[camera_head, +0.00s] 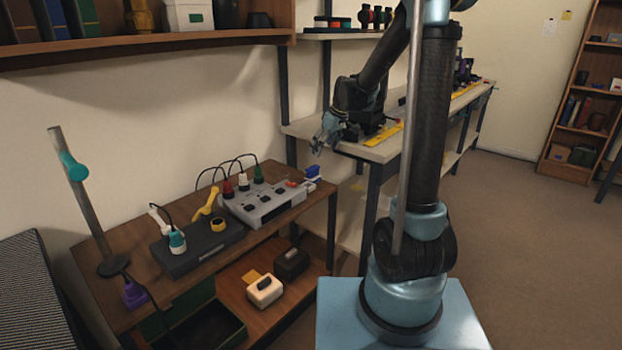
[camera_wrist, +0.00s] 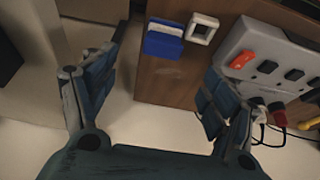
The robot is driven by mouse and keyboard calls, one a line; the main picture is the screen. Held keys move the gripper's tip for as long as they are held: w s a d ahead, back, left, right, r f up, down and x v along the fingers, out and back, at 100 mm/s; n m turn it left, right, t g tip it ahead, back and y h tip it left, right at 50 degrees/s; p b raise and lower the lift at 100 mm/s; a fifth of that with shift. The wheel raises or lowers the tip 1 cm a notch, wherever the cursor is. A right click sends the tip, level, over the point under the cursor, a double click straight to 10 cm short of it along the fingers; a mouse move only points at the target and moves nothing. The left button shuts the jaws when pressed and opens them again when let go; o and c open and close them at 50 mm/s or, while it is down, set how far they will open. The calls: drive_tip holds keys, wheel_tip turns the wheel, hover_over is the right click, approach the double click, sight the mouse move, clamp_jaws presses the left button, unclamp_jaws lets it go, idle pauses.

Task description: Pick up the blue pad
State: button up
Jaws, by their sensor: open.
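The blue pad (camera_head: 313,170) is a small blue block at the right end of the wooden bench, beside the grey socket panel. In the wrist view the blue pad (camera_wrist: 162,46) lies near the bench edge, ahead of my fingers and between their lines. It has a paler upper part. My gripper (camera_head: 319,147) is above that end of the bench, near the pad and apart from it. In the wrist view my gripper (camera_wrist: 155,82) is open, its two fingers spread wide with nothing between them.
A white square piece with a dark centre (camera_wrist: 203,28) sits right beside the pad. The grey socket panel (camera_wrist: 290,48) with an orange switch and plugged cables is to the right. A pale-topped table (camera_head: 385,150) stands beyond the bench. A lamp post (camera_head: 85,200) rises at the bench's left.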

sight(313, 167)
drive_tip(key=x, duration=0.7)
drive_tip(key=shift+a+f, duration=0.1)
drive_tip(key=shift+a, duration=0.05)
drive_tip(key=shift+a+x, duration=0.25)
drive_tip(key=shift+x, duration=1.65)
drive_tip(key=shift+w+a+f, duration=0.2)
drive_tip(key=shift+a+f, duration=0.05)
drive_tip(key=shift+f, duration=0.35)
drive_tip(key=shift+c, duration=0.5)
drive_tip(key=c, duration=1.2)
drive_tip(key=shift+o, duration=0.2)
drive_tip(key=shift+r, duration=0.15)
wheel_tip(313, 167, up, 10)
drive_tip(key=shift+f, duration=0.1)
